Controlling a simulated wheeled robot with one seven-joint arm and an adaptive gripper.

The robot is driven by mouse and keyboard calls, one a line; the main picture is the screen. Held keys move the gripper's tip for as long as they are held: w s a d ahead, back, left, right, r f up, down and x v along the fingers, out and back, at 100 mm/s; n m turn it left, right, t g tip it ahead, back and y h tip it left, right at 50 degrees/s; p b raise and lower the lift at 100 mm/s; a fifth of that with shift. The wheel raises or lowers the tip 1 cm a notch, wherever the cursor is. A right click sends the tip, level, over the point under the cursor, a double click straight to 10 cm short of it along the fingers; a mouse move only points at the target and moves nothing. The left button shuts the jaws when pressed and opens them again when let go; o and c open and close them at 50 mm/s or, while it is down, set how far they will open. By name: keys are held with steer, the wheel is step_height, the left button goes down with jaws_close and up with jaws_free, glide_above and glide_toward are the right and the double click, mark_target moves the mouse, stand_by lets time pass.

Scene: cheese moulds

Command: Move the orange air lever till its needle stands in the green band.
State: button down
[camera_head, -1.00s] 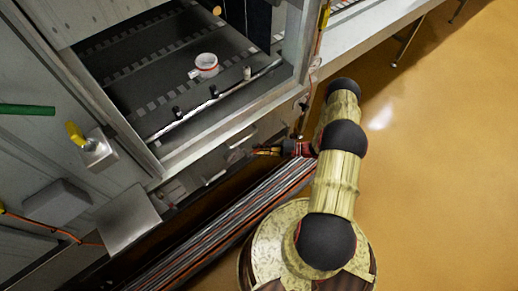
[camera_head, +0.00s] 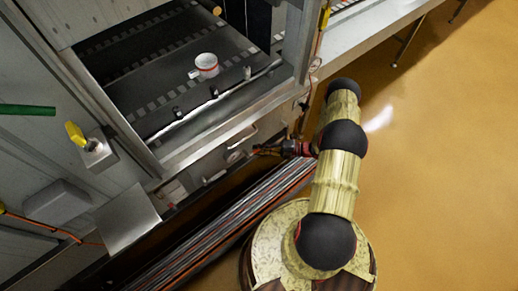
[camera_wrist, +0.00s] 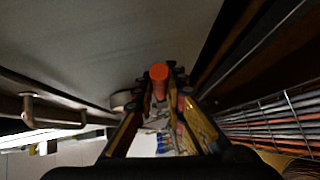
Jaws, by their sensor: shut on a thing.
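The orange lever (camera_wrist: 158,73) shows as a round orange end between the fingers of my gripper (camera_wrist: 160,88) in the wrist view. My gripper is shut on it. In the head view my gripper (camera_head: 268,150) reaches in low at the front of the machine, and the lever cannot be made out there. A small round fitting (camera_wrist: 121,100) sits just left of the fingers in the wrist view; I cannot tell whether it is the gauge. No needle or green band can be made out in either view.
The machine's dark belt (camera_head: 150,65) carries a white cup-like mould (camera_head: 206,66) with a red band. A yellow handle (camera_head: 76,133) stands at the left. A rack of long rods or cables (camera_head: 225,225) runs below my gripper. Open floor (camera_head: 440,170) lies to the right.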

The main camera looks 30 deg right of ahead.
steer(key=shift+a+r+n+g+h+p, duration=0.1)
steer(key=shift+r+n+g+h+p, duration=0.2)
steer(key=shift+r+n+h+p, duration=1.25)
steer(key=shift+a+r+h+p, duration=0.1)
steer(key=shift+a+h+p, duration=0.4)
steer(key=shift+p, duration=1.4)
steer(key=shift+d+h, duration=0.2)
steer(key=shift+h, duration=0.05)
steer(key=c, duration=1.8)
jaws_free()
steer(key=shift+s, duration=0.1)
steer(key=v, duration=1.2)
